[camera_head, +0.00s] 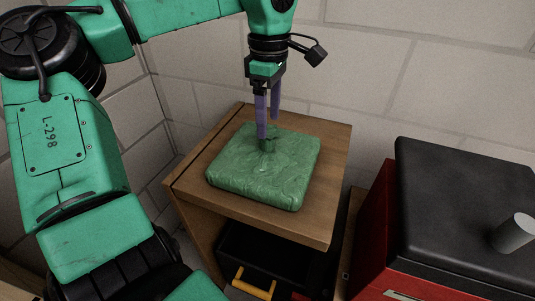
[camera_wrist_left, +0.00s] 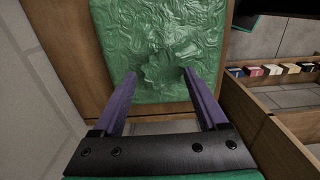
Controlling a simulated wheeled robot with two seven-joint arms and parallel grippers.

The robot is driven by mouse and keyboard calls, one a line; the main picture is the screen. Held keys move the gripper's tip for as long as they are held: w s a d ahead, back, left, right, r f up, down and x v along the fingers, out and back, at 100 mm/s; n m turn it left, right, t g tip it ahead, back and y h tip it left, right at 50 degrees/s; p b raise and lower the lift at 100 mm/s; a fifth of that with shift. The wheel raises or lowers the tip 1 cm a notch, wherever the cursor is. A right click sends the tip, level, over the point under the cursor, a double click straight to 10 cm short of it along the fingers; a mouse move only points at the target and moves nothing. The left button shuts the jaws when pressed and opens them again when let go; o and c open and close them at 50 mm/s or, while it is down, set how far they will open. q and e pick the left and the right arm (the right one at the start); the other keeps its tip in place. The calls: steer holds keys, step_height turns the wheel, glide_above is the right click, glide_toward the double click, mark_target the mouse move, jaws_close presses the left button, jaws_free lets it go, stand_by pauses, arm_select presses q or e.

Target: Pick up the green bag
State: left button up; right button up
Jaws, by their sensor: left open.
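The green bag (camera_head: 275,177) is a flat, square, wrinkled pack. It lies on top of a small wooden cabinet (camera_head: 200,160) in the head view. It also fills the upper middle of the left wrist view (camera_wrist_left: 155,30), with a puckered bunch (camera_wrist_left: 168,68) near its middle. My left gripper (camera_head: 268,128) points down above the back part of the bag, and its purple fingers are apart. In the left wrist view the fingertips (camera_wrist_left: 160,74) lie on either side of the bunch. Nothing is clamped between them. Whether the fingertips touch the bag I cannot tell. My right gripper is not in view.
A red box with a black top (camera_head: 465,215) stands to the right of the cabinet. A black item with a yellow handle (camera_head: 254,284) sits below the cabinet top. A block wall (camera_head: 365,80) is close behind. The left wrist view shows wooden compartments (camera_wrist_left: 262,105) and a row of small coloured items (camera_wrist_left: 270,70).

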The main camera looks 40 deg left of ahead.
mark_target(267, 139)
arm_select(q)
steer(key=f, duration=0.5)
steer(key=shift+s+f, duration=0.2)
steer(key=shift+s, duration=0.1)
steer(key=shift+w+a+f, duration=0.1)
steer(key=shift+f, duration=0.3)
jaws_close()
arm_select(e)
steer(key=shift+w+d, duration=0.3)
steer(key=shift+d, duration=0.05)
arm_select(q)
steer(key=shift+r, duration=0.15)
